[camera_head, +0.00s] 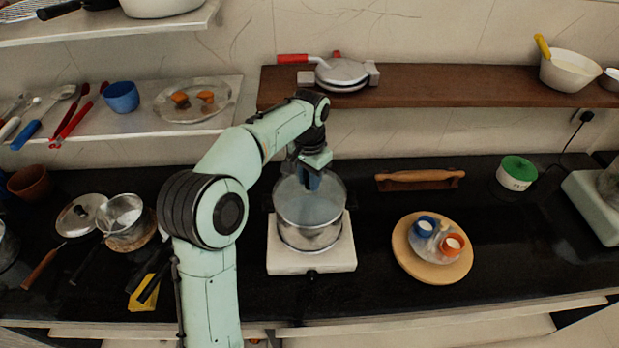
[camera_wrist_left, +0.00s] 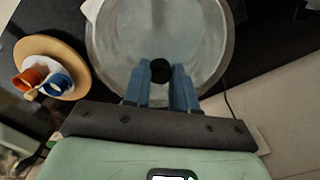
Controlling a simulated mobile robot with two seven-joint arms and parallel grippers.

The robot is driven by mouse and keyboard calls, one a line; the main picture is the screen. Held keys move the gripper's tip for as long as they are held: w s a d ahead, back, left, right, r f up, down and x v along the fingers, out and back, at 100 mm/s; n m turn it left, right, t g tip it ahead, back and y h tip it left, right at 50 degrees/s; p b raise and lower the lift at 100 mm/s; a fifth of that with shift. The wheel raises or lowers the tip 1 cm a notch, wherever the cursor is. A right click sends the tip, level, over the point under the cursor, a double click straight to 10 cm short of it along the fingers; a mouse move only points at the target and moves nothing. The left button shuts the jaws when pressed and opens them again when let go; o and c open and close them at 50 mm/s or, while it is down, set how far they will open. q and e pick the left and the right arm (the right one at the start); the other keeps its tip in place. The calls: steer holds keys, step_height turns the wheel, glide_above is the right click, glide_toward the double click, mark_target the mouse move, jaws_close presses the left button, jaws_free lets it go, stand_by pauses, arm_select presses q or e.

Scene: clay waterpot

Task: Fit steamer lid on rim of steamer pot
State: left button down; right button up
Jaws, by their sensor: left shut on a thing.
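The steamer lid (camera_head: 325,208), a round greyish disc with a pale rim, is under my left gripper (camera_head: 311,184) in the head view. It fills the upper middle of the left wrist view (camera_wrist_left: 205,40). My left gripper's blue fingers (camera_wrist_left: 160,85) are shut on the lid's black knob (camera_wrist_left: 160,70). The steamer pot (camera_head: 308,240), shiny metal, stands upright below the lid on a white stove. The lid covers the pot's opening. I cannot tell whether its rim touches the pot's rim all round. My right gripper is not in view.
The white stove (camera_head: 288,260) sits on the black counter. A round board (camera_head: 410,262) with small cups is to its right, and a rolling pin (camera_head: 420,176) lies behind that. Pans (camera_head: 125,225) stand at left. A brown shelf (camera_head: 450,85) hangs above.

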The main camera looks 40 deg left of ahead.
arm_select(q)
steer(key=shift+r, duration=0.15)
stand_by(0.5)
steer(key=shift+f, duration=0.45)
steer(key=shift+f, duration=0.25)
stand_by(0.3)
steer(key=shift+c, duration=1.3)
jaws_free()
steer(key=shift+r, duration=0.1)
